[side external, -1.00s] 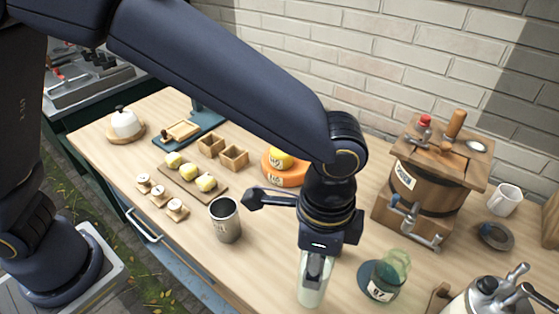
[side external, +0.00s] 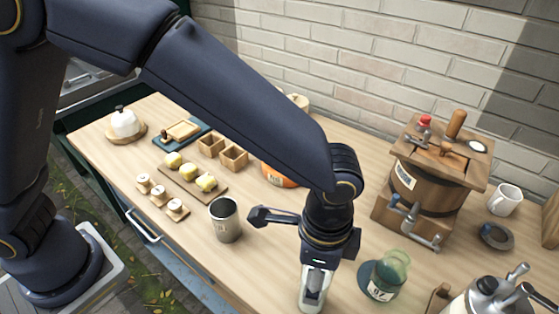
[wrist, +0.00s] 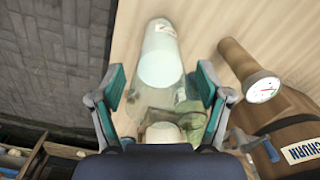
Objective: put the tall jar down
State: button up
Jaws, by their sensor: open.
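The tall jar (wrist: 160,62) is clear glass with a white filling and a pale label. In the wrist view it lies between the two fingers of my gripper (wrist: 161,82), with a gap visible on both sides. In the side view the jar (side external: 309,303) is at the bottom edge, in front of the bench's middle, mostly covered by my gripper (side external: 316,284). My gripper is open around the jar. Its base is hard to see, so I cannot tell its contact with the bench for sure.
A green glass jar (side external: 384,282) stands close on the right. A metal cup (side external: 225,222) stands to the left. The wooden churn (side external: 430,185) is behind right, and a metal can (side external: 485,298) is at the front right. Bare bench top lies between cup and gripper.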

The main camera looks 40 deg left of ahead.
notch_tip(320, 180, up, 12)
jog(key=w+a+r+n+t, duration=0.1)
jog(key=a+r+n, duration=0.2)
jog(key=a, duration=0.5)
jog(key=w+a+r+n+t, duration=0.1)
jog(key=a+r+n, duration=0.15)
jog(key=a, duration=0.55)
jog(key=s+a+n+t, duration=0.1)
jog(key=s+a+n, duration=0.3)
jog(key=a, duration=0.4)
jog(key=s+a+n+t, duration=0.2)
jog(key=s+a+n, duration=0.2)
jog(key=a, duration=0.5)
jog(key=shift+s+f+t, duration=0.25)
jog(key=shift+t, duration=0.05)
